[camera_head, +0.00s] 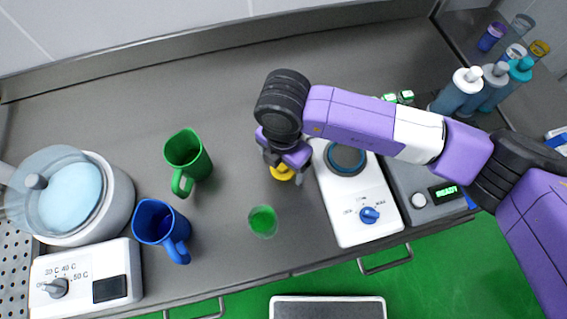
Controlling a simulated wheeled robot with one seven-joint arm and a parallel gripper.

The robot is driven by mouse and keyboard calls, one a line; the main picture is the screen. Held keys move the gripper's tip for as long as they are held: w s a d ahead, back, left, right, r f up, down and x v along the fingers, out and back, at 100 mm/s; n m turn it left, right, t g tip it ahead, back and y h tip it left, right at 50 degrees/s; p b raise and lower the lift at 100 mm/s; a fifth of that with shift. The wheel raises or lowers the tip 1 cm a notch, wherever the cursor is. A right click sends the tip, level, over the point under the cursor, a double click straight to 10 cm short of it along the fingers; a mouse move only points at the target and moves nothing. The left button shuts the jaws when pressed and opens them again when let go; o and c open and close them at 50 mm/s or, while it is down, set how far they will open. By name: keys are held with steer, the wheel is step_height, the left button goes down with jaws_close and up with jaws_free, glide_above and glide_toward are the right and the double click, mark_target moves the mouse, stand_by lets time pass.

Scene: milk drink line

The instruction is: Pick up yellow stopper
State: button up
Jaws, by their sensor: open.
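The yellow stopper (282,173) sits on the grey counter (226,100), partly hidden under my gripper. My gripper (285,170) points down over the stopper, its fingers close above or around it. The gripper is open. I cannot tell whether the fingers touch the stopper.
A white hotplate device (355,205) with a blue knob stands just right of the gripper. A small cup of green liquid (263,222) is in front. Green (187,160) and blue (160,228) jugs and a white water bath (108,200) stand left. Bottles (462,92) stand back right.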

steer(key=shift+f, duration=0.1)
steer(key=shift+c, duration=0.2)
steer(key=c, duration=1.6)
